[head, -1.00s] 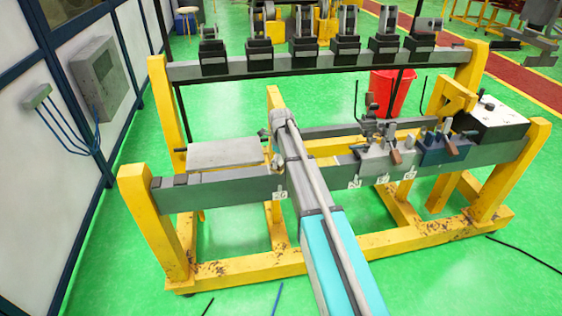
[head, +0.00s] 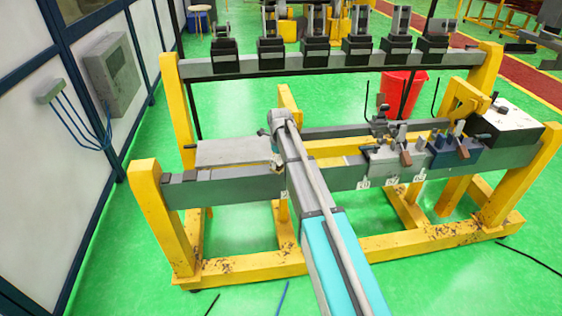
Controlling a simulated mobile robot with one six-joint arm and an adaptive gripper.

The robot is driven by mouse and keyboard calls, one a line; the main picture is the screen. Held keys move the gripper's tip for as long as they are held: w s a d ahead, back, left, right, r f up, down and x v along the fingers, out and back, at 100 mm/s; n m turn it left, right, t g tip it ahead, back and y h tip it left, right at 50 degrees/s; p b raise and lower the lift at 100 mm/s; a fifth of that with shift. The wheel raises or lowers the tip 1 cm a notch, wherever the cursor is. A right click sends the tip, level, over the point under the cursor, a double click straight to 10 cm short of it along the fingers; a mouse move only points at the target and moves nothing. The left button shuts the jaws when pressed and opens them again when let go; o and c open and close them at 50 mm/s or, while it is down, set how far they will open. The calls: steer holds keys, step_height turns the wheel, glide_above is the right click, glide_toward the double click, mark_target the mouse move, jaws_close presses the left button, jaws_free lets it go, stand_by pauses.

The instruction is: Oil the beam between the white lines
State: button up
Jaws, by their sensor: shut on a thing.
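The front grey beam (head: 234,190) runs across the yellow frame, left to right. Small white tags hang on its front face: one (head: 284,192) is partly covered by my arm, and another (head: 363,184) is to the right of it. I cannot make out white lines on the beam. My arm reaches forward over the beam left of centre. My gripper is hidden behind the arm, and so is anything it holds. A small piece (head: 277,165) shows at the arm's left edge by the beam, but I cannot tell what it is.
A grey plate (head: 233,152) lies left of the arm, behind the beam. Grey and blue clamp blocks (head: 452,154) and a light-topped box (head: 506,125) stand on the right. A red bucket (head: 402,92) is behind. A rear bar (head: 340,62) carries several black fixtures.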

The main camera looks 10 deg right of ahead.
steer(key=shift+a+r, duration=0.1)
step_height(320, 180, up, 6)
steer(key=p, duration=0.6)
stand_by(0.5)
steer(key=shift+r+p, duration=1.4)
steer(key=shift+p, duration=0.2)
